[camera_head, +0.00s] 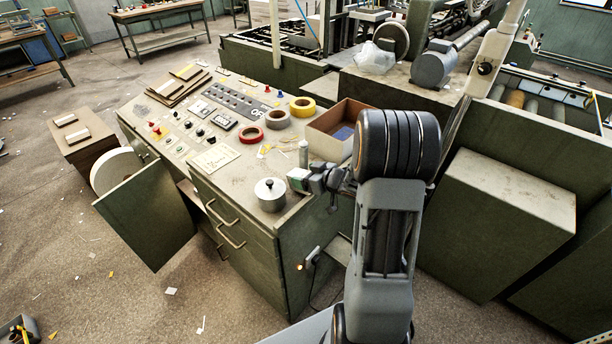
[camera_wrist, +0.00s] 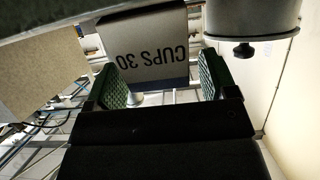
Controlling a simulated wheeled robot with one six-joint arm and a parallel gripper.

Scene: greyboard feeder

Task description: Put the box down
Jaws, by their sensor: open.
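My gripper (camera_wrist: 161,62) is open, with one green finger pad on each side of the box's face. The left pad overlaps the box's edge in the picture; I cannot tell whether either pad touches it. In the head view, my gripper (camera_head: 303,180) is at the front right edge of the console top (camera_head: 238,182), beside the lidded metal pot (camera_head: 270,195). The box is too small and covered there to make out clearly.
The pot also shows at the upper right of the wrist view (camera_wrist: 252,18). An open brown carton (camera_head: 328,142) stands behind my gripper. Red (camera_head: 250,135), brown (camera_head: 277,119) and yellow (camera_head: 302,107) tape rolls lie farther back. A paper card (camera_head: 215,158) lies left of the pot.

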